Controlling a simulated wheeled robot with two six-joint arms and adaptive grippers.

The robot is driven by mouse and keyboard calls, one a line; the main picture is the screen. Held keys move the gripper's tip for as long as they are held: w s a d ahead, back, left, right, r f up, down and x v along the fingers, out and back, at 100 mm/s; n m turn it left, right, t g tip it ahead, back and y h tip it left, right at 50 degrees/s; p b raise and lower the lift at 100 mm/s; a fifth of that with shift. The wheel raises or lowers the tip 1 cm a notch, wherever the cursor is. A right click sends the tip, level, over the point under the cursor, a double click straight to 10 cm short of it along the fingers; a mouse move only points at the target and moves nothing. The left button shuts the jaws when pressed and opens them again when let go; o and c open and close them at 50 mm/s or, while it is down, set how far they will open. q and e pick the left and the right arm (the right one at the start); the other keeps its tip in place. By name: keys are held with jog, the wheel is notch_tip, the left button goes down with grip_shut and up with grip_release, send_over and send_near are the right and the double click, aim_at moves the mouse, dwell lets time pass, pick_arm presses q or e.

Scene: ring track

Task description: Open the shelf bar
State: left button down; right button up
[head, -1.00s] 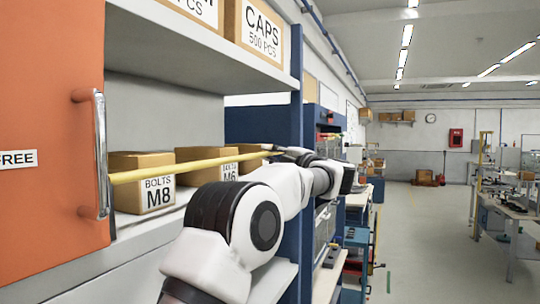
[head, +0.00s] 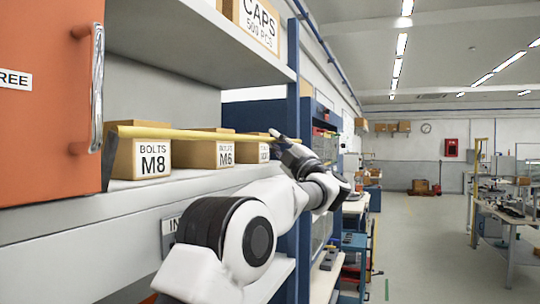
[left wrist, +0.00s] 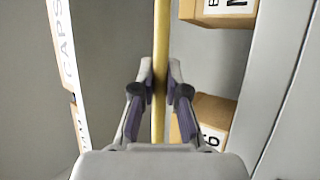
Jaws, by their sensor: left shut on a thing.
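The yellow shelf bar (head: 185,133) runs across the shelf front in the head view, in front of the top edges of the labelled boxes. Its left end is beside a dark upright piece (head: 109,158) near the orange door. My left gripper (head: 277,140) is shut on the bar near its right end. In the left wrist view the bar (left wrist: 159,110) passes between the two fingers (left wrist: 160,75). Its right end is partly hidden by the gripper in the head view. My right gripper is not in view.
Boxes labelled M8 (head: 140,160) and M6 (head: 203,152) stand on the shelf behind the bar. An orange door (head: 45,130) with a metal handle (head: 96,88) is at the left. A blue post (head: 293,100) stands beyond.

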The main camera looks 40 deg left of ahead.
pick_arm(q)
jog(key=m+t+y+b, duration=0.1)
jog(key=d+m+t+b, duration=0.1)
jog(key=b, duration=0.1)
jog(key=shift+w+f+y, duration=0.2)
jog(key=shift+f+y, duration=0.15)
jog(key=shift+y, duration=0.05)
jog(key=shift+t, duration=0.3)
jog(key=shift+d, duration=0.1)
